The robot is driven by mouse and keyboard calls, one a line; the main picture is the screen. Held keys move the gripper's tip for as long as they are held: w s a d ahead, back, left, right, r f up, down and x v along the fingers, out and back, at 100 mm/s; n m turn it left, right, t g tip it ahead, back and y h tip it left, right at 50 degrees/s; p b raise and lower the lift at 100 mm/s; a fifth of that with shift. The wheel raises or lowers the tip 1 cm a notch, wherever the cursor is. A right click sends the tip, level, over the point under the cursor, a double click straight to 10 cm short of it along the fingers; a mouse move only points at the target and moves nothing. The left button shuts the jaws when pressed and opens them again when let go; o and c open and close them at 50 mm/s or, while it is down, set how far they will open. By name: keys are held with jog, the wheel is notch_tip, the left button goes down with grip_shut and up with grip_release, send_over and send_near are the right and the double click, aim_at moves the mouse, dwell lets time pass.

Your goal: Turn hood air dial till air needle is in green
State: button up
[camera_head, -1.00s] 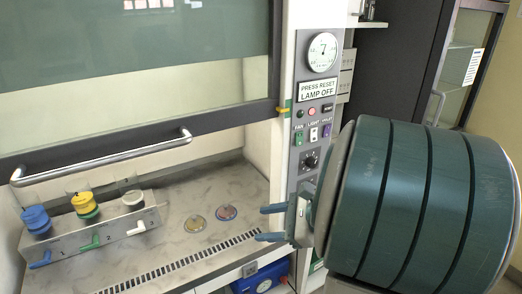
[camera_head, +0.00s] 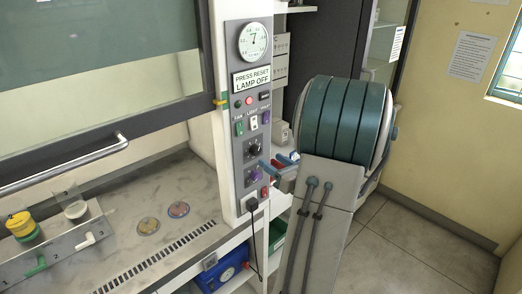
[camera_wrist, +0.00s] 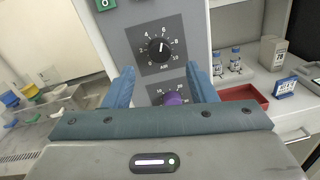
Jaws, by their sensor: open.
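The air dial is a black knob (camera_wrist: 161,47) on a dark plate with a number scale and the label AIR. In the head view it sits on the grey control panel as a black knob (camera_head: 253,149). The round white gauge (camera_head: 253,41) is at the panel's top. Its needle is small, and I cannot make out a green band. My gripper (camera_wrist: 163,80) is open and empty, facing the panel. The air dial appears above its fingertips and a purple knob (camera_wrist: 175,97) appears between the fingers.
Buttons and switches (camera_head: 253,122) sit above the dial. A red tray (camera_wrist: 243,97) and small bottles (camera_wrist: 235,59) stand right of the panel in the wrist view. Floor is clear at right.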

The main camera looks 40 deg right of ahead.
aim_at(258, 152)
jog(key=w+p, duration=0.1)
jog(key=w, duration=0.5)
jog(key=shift+a, duration=0.1)
jog(key=shift+f, duration=0.1)
jog(key=c, duration=1)
